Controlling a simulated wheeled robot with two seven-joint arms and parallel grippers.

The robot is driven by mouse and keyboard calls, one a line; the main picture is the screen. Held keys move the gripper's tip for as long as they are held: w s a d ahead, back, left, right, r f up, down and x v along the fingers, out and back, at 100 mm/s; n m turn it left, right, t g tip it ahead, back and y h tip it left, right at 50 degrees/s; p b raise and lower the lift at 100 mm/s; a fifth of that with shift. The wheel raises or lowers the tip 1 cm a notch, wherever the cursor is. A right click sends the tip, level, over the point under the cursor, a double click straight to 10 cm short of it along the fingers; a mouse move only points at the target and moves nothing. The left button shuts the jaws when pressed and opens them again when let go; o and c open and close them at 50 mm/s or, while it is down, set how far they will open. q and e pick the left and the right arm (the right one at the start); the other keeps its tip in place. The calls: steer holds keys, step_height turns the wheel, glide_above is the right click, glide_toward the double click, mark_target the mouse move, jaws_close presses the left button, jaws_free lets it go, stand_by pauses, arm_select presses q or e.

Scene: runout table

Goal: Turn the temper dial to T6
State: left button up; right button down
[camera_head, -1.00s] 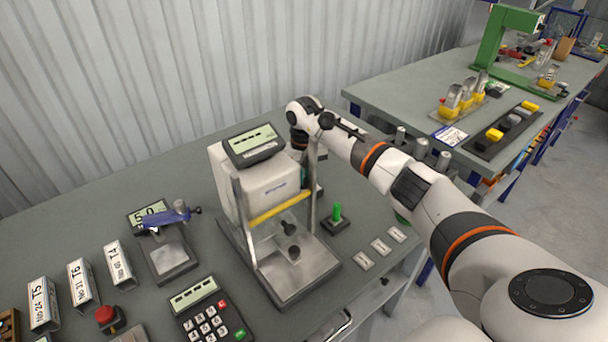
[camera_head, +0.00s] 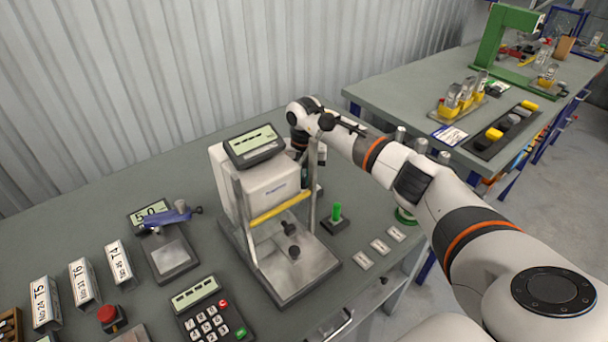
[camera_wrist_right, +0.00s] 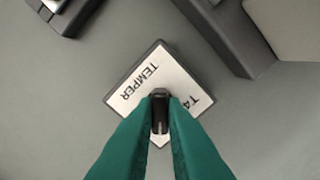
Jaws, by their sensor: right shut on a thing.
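The temper dial shows in the right wrist view as a square pale plate (camera_wrist_right: 135,91) with a dark edge, marked TEMPER and T4. A dark knob (camera_wrist_right: 160,119) stands at its middle. My right gripper (camera_wrist_right: 160,100) has its two green fingers closed on the knob's two sides. The fingers cover the lower part of the plate, so other marks are hidden, and I cannot tell which mark the knob points to. In the head view my right arm reaches down behind the white tester (camera_head: 262,185), which hides the dial. My left gripper is not in view.
Upright signs T5 (camera_head: 43,301), T6 (camera_head: 82,283) and T4 (camera_head: 117,263) stand at the left. A keypad (camera_head: 207,318), a red button (camera_head: 108,314) and a green pin on a block (camera_head: 337,212) are on the bench. Dark housings flank the dial in the wrist view.

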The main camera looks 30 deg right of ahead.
mark_target(304, 179)
steer(key=shift+r, duration=0.1)
steer(key=c, duration=1.5)
jaws_free()
steer(key=shift+r, duration=0.45)
steer(key=shift+r+b, duration=1.65)
steer(key=shift+r, duration=3.85)
